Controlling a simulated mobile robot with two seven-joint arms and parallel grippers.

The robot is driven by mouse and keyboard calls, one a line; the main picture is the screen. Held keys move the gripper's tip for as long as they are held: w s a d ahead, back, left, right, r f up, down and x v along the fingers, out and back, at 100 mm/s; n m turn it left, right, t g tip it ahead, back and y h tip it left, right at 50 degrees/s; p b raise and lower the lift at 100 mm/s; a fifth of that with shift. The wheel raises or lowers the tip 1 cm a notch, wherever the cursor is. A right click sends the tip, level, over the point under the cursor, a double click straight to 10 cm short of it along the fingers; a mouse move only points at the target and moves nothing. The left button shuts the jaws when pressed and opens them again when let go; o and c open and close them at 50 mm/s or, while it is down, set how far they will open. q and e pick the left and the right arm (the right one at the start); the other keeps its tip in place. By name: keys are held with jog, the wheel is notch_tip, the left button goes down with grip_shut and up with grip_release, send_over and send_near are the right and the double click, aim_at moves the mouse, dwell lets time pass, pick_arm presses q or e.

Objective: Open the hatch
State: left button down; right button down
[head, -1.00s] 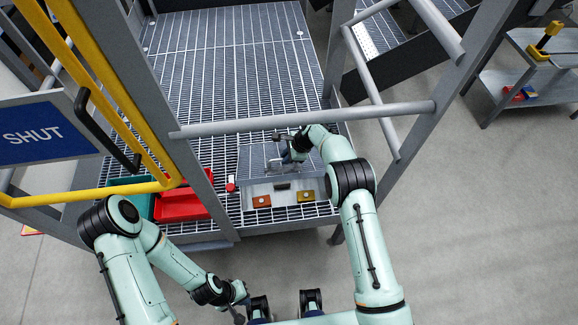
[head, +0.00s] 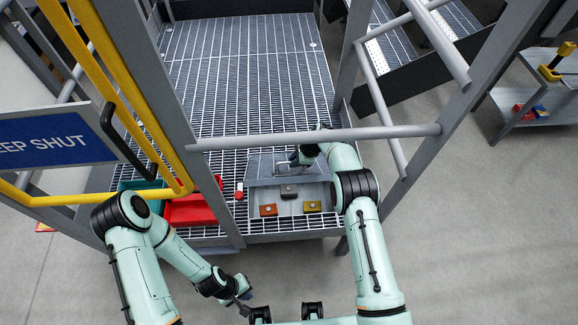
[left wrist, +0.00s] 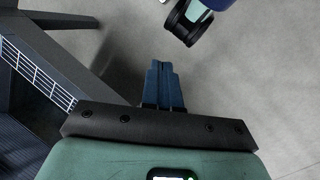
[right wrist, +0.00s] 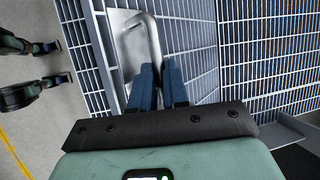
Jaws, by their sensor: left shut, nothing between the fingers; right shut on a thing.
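The hatch cover (head: 265,166) is a grey panel in the catwalk floor. It lies back from a shallow recess (head: 290,212), whose near part is uncovered. My right gripper (head: 299,158) is at the cover, its fingers shut on a bent metal handle, which shows clearly in the right wrist view (right wrist: 153,40). The arm hides part of the cover.
A grey rail (head: 310,138) crosses above the hatch. A yellow gate (head: 110,192) with a blue sign (head: 50,143) stands at left.

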pick_arm(q)
jog(key=w+f+n, duration=0.4)
jog(key=f+n, duration=0.1)
pick_arm(e)
jog(key=shift+w+d+f, duration=0.1)
jog(key=shift+d+f, duration=0.05)
jog(key=shift+d, duration=0.05)
pick_arm(q)
jog(key=n+t+y, duration=0.4)
jog(key=n+t, duration=0.9)
jog(key=n, duration=1.2)
send_near(284, 176)
jog(key=w, duration=0.3)
jog(key=w+f, duration=0.1)
jog(key=w, duration=0.2)
jog(key=w+f, duration=0.1)
jog(key=w, duration=0.2)
jog(key=shift+f, duration=0.1)
pick_arm(e)
jog(key=shift+d, duration=0.1)
